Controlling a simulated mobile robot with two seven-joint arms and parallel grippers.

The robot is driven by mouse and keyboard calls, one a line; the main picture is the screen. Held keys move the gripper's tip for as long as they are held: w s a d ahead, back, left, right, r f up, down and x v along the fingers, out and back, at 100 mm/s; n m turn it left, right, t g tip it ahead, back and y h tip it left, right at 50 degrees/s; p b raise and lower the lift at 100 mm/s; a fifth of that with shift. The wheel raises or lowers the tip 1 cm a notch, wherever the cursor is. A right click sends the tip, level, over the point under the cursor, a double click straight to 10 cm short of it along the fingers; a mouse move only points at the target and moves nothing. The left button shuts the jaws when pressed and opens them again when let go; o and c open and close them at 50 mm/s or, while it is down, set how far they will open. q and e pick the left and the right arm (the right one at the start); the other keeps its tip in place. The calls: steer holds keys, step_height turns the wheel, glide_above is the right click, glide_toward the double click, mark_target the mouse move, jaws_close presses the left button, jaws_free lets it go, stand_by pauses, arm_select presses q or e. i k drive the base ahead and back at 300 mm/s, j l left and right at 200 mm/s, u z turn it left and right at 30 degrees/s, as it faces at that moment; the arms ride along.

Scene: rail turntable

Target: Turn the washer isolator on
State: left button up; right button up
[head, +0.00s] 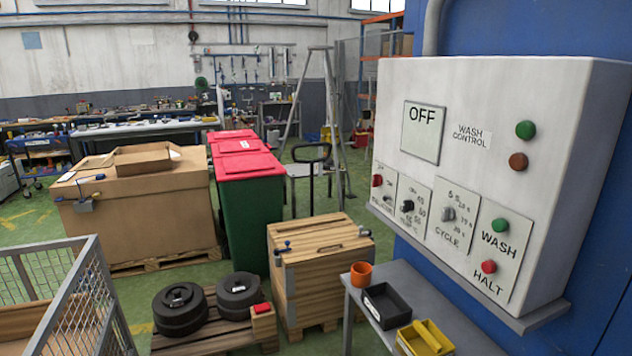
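The wash control panel (470,90) is a light grey box on a blue wall at the right of the head view. Its display (423,145) reads OFF. At the panel's lower left is a small plate with a red knob (377,181) at its top; the lettering below looks like ISOLATOR but is small. Next to it are a black knob (407,206) and a grey CYCLE knob (448,213). A green WASH button (500,226) sits above a red HALT button (489,267). A green round lamp or button (525,130) and a brown one (518,161) are above. Neither gripper shows.
Below the panel, a grey shelf (440,308) holds an orange cup (361,274), a black tray (386,305) and a yellow bin (424,340). A wooden crate (318,262) stands left of it. A wire cage (70,300) is at front left. Green floor shows between things.

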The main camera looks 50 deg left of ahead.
mark_target(377, 179)
steer(key=u, duration=1.45)
steer(key=z, duration=0.3)
steer(key=i+j+z, duration=0.15)
steer(key=z, duration=0.2)
steer(key=i+j+z, duration=0.1)
steer(key=j+z, duration=0.25)
steer(key=i+j+z, duration=0.1)
steer(key=z, duration=0.2)
steer(key=i+j+z, duration=0.2)
steer(key=j, duration=0.35)
steer(key=j+z, duration=0.2)
steer(key=j, duration=0.35)
steer(key=i+j+z, duration=0.1)
steer(key=j, duration=0.95)
steer(key=j+z, duration=0.1)
steer(key=j, duration=0.95)
